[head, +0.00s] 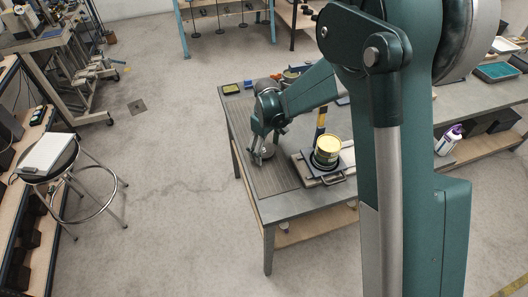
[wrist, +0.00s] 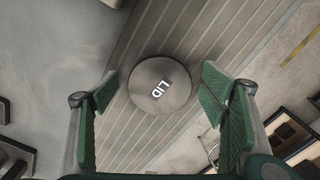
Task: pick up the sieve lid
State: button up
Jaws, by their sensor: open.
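The sieve lid (wrist: 150,75) is a round grey metal disc with a dark label reading LID. It lies on the ribbed mat (wrist: 198,32) in the wrist view, in line with the gap between my fingers. My gripper (wrist: 160,95) is open, with one green-padded finger on each side of the lid's outline and nothing between them. In the head view my gripper (head: 261,145) points down over the table's left part, just above the lid (head: 266,154), which it partly hides. I cannot tell the exact height left between fingertips and lid.
A yellow-topped can-shaped container (head: 327,150) stands on a dark device right of the mat, near my gripper. A small yellow-topped tray (head: 230,89) sits at the table's far left corner. The table's front strip (head: 290,207) is bare. A stool (head: 50,155) stands apart at left.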

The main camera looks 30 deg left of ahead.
aim_at(266, 151)
jog(key=c, duration=1)
jog(key=shift+c, duration=0.2)
jog(key=shift+r, duration=0.15)
notch_tip(266, 151, up, 10)
dwell(0.7)
jog(key=w+d+r+p, duration=0.1)
jog(key=d+r, duration=0.3)
jog(key=d, duration=0.4)
jog(key=w+d+r+p, duration=0.2)
jog(key=d+r+p, duration=0.2)
jog(key=d, duration=0.4)
jog(key=w+d+r+p, duration=0.1)
jog(key=d+r+p, duration=0.2)
jog(key=d+r, duration=0.3)
jog(key=d, duration=0.3)
jog(key=shift+w, duration=0.3)
